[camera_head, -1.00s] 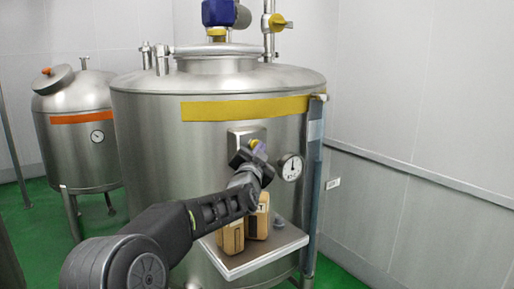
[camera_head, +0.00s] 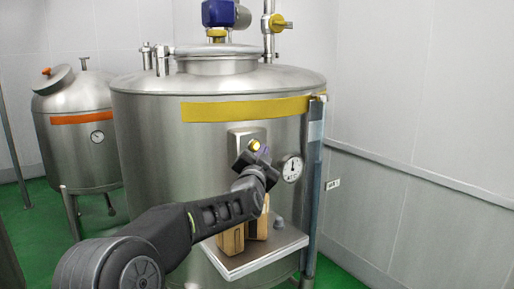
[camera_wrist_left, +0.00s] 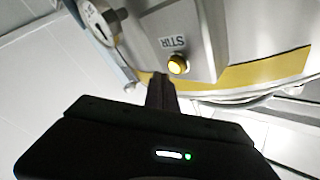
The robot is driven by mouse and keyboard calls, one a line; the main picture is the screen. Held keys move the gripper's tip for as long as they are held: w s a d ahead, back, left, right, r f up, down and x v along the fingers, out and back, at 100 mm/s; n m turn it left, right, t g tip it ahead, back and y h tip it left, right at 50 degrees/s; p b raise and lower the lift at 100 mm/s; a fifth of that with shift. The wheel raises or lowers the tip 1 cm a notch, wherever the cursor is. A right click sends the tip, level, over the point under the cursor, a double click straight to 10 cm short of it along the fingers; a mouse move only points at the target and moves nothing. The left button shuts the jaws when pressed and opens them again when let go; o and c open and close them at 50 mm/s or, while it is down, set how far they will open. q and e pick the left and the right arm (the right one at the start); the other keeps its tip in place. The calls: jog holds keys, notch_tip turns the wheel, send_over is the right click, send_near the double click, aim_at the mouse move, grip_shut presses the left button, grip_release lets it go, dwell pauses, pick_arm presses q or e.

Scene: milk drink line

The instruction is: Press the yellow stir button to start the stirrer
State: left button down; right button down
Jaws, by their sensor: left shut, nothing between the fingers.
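The yellow stir button (camera_head: 254,145) sits on a metal plate on the front of the large steel tank (camera_head: 160,150). It looks bright, as if lit. In the left wrist view the button (camera_wrist_left: 178,64) shows beside the letters "STIR". My left gripper (camera_head: 262,152) is shut and empty, just below and right of the button in the head view. In the left wrist view its closed fingertips (camera_wrist_left: 161,78) point near the button, with a small offset to the left. I cannot tell the depth gap, but they do not cover the button. My right gripper is not in view.
A round gauge (camera_head: 292,168) is on the tank right of the gripper. Below, a metal shelf (camera_head: 240,268) holds brown cartons (camera_head: 231,241). A vertical post (camera_head: 313,160) stands at the tank's right side. A smaller tank (camera_head: 75,140) is at the left.

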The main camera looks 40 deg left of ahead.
pick_arm(q)
jog(key=shift+d, duration=0.1)
jog(key=d, duration=0.2)
jog(key=s+d+p, duration=0.1)
jog(key=d, duration=0.2)
jog(key=shift+s+d+p, duration=0.3)
jog(key=shift+s+p, duration=0.05)
dwell(0.5)
